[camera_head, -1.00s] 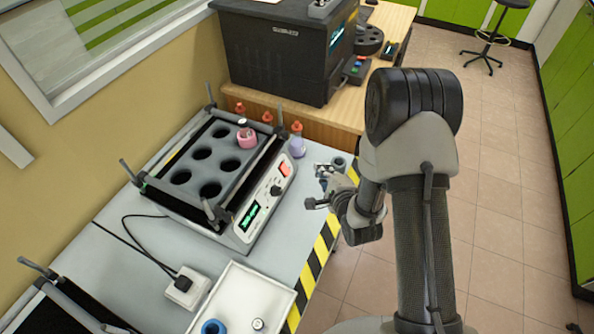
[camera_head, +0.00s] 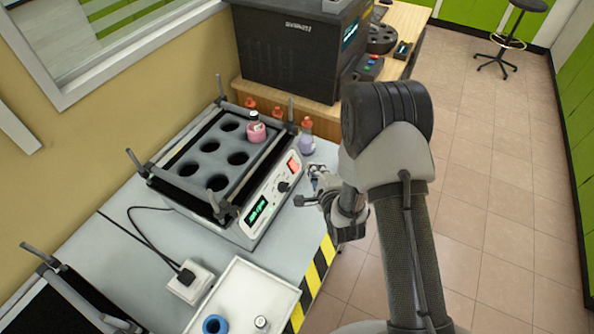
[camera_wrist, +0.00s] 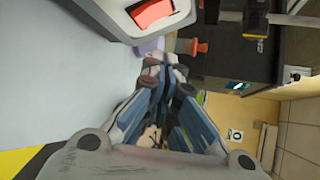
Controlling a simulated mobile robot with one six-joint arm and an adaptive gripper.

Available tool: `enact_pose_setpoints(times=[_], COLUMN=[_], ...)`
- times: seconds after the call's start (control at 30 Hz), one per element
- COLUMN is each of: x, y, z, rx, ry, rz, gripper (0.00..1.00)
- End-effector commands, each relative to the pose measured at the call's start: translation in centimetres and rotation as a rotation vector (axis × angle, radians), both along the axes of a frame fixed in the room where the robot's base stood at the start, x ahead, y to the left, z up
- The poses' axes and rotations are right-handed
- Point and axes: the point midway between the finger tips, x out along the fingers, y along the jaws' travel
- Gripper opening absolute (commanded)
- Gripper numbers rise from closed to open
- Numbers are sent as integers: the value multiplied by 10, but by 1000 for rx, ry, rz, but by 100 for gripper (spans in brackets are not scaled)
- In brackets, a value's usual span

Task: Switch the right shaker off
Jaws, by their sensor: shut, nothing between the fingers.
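The right shaker (camera_head: 225,170) stands on the grey bench in the head view, with a black rack of round holes on top and one pink-red bottle (camera_head: 255,128) in it. Its front panel has a lit green display (camera_head: 257,210), a dark knob (camera_head: 283,187) and a red rocker switch (camera_head: 294,166). The red switch (camera_wrist: 152,12) also shows large at the top of the wrist view. My gripper (camera_head: 305,186) is shut and empty, just in front of the panel at its switch end, apart from the switch. In the wrist view, my gripper's fingers (camera_wrist: 160,65) point towards a purple bottle.
A purple bottle with a red cap (camera_head: 306,138) stands beside the shaker's far end. Other red-capped bottles stand behind. A white tray (camera_head: 235,290), a power plug (camera_head: 190,280) and another shaker (camera_head: 50,310) are nearer. A large black machine (camera_head: 290,55) is at the back.

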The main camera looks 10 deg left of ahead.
Motion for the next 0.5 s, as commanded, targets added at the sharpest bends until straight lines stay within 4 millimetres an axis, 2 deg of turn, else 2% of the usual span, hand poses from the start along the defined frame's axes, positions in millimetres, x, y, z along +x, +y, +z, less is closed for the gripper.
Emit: enact_pose_setpoints(times=[0.2,0.5], x=[6,8], y=[15,20], z=[-13,-14], rx=[-1,0], ry=[-1,0], rz=[0,0], gripper=[0,0])
